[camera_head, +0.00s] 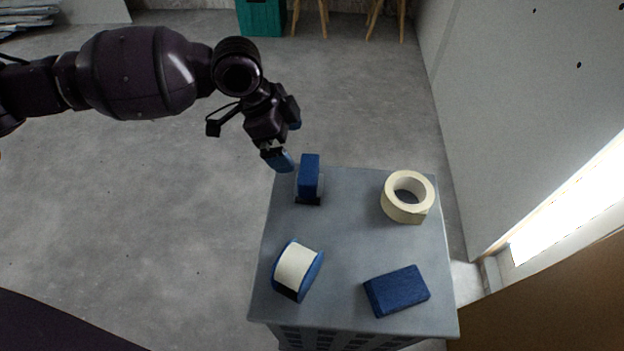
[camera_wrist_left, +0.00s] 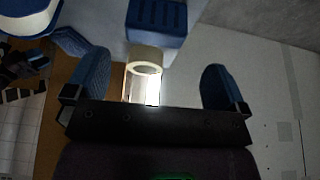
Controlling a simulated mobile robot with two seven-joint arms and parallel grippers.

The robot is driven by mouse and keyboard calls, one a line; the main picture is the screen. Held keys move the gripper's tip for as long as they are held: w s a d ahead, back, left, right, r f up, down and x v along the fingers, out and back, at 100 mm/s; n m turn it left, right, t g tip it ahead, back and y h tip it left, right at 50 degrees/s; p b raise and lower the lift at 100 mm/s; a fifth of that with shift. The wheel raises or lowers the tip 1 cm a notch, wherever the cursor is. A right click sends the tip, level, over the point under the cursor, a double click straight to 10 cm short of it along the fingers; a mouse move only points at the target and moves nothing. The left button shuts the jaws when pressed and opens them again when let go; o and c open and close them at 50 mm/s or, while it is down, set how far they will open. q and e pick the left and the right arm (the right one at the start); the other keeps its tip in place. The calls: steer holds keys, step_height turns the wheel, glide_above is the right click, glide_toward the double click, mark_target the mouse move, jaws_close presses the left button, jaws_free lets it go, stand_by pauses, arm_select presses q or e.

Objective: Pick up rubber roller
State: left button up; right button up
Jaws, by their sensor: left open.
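The item that looks most like a roller is a white cylinder with blue round ends (camera_head: 297,268), lying at the front left of the grey cabinet top; no label confirms it. It also shows in the left wrist view at the upper left corner, cut off (camera_wrist_left: 22,18). My left gripper (camera_head: 280,158) is just beyond the cabinet's back left corner, close to an upright blue block on a dark base (camera_head: 309,176) and well away from the white cylinder.
On the grey cabinet (camera_head: 350,235) are a cream tape roll (camera_head: 424,208) at the back right and a flat blue block (camera_head: 397,291) at the front right. The middle of the top is clear. A pale wall (camera_head: 530,90) stands to the right.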

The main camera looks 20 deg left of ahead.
mark_target(304, 168)
arm_select(q)
steer(key=b+x, duration=0.1)
steer(key=x, duration=0.4)
steer(key=shift+f, duration=0.2)
steer(key=b+x, duration=0.1)
steer(key=x, duration=0.1)
steer(key=b+x, duration=0.2)
steer(key=x, duration=0.1)
steer(key=shift+s+d, duration=0.15)
steer(key=shift+s, duration=0.15)
steer(key=shift+r, duration=0.2)
steer(key=c, duration=0.9)
steer(key=shift+o, duration=0.2)
